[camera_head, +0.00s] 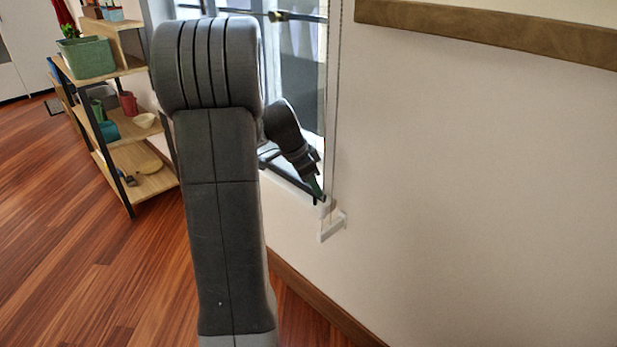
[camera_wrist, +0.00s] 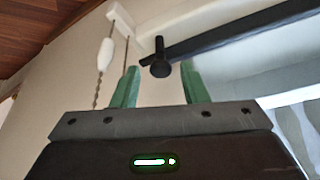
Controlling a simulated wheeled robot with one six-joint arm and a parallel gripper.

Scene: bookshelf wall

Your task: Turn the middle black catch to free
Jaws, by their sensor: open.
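A black catch (camera_wrist: 160,66) with a round knob shows in the wrist view, beside the end of a black window bar. My gripper (camera_wrist: 163,86) is open, its two green fingers apart on either side of the catch's knob. I cannot tell whether they touch it. In the head view my gripper (camera_head: 317,188) is at the lower right corner of the window, small and partly hidden by my own arm. Another black fitting with a knob (camera_head: 278,16) shows higher on the window. I cannot tell which catch is the middle one.
A white cord pull (camera_wrist: 106,53) and a beaded chain hang left of the fingers. A white bracket (camera_head: 333,226) is on the wall below the window corner. A shelf unit (camera_head: 135,65) with pots stands at left. The wall at right is bare below a wooden ledge (camera_head: 490,35).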

